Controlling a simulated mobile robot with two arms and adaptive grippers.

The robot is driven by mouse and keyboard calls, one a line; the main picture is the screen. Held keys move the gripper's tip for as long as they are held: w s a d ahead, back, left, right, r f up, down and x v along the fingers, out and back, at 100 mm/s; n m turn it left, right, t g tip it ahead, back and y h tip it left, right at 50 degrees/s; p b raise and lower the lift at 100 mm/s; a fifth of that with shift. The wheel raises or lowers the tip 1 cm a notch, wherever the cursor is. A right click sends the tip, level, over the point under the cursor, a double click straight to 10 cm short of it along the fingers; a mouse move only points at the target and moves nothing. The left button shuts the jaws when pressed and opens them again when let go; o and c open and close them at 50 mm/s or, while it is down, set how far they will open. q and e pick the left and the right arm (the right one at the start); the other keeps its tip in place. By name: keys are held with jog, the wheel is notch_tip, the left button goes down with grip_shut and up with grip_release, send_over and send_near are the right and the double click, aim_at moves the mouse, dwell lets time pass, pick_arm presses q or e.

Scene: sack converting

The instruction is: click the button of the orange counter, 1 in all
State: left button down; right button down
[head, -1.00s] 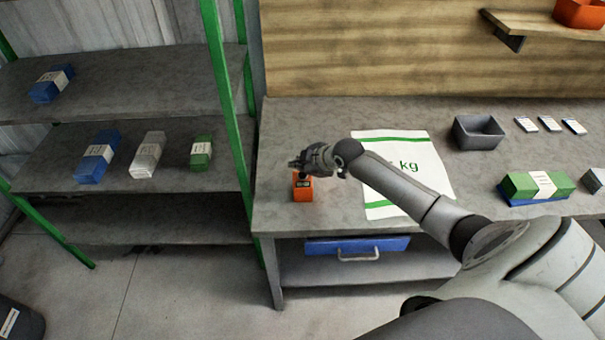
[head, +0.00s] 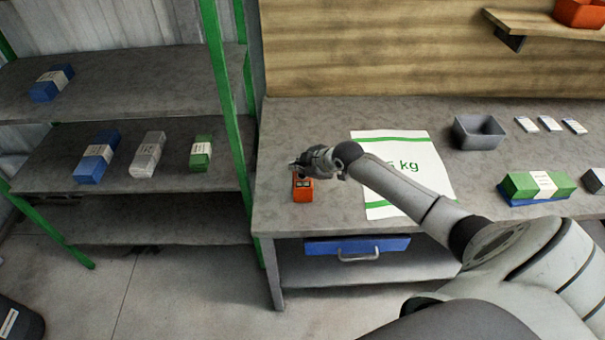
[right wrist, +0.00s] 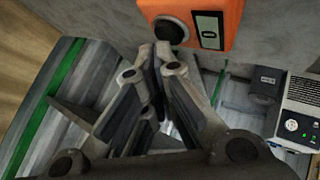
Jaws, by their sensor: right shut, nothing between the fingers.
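The orange counter (head: 303,191) stands near the left end of the grey workbench. It also shows at the top of the right wrist view (right wrist: 222,14), with a round black button (right wrist: 171,31) and a small display (right wrist: 210,30). My right gripper (head: 296,166) is at the counter's far side in the head view, its fingers shut and empty. In the right wrist view the fingertips (right wrist: 154,52) lie close beside the button; I cannot tell whether they touch it. My left gripper is out of view.
A white sack (head: 398,200) lies flat on the bench right of the counter, partly under my right arm. A grey bin (head: 479,136) and a green pack (head: 520,187) are farther right. A green-framed shelf (head: 225,90) stands left of the bench.

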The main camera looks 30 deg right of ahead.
aim_at(300, 176)
jog(key=shift+f, duration=0.55)
dwell(0.5)
jog(key=shift+r+p, duration=0.65)
jog(key=shift+r, duration=0.3)
notch_tip(300, 176, up, 5)
jog(key=p, duration=0.4)
jog(key=shift+r+p, duration=0.1)
jog(key=shift+p, duration=0.25)
dwell(0.3)
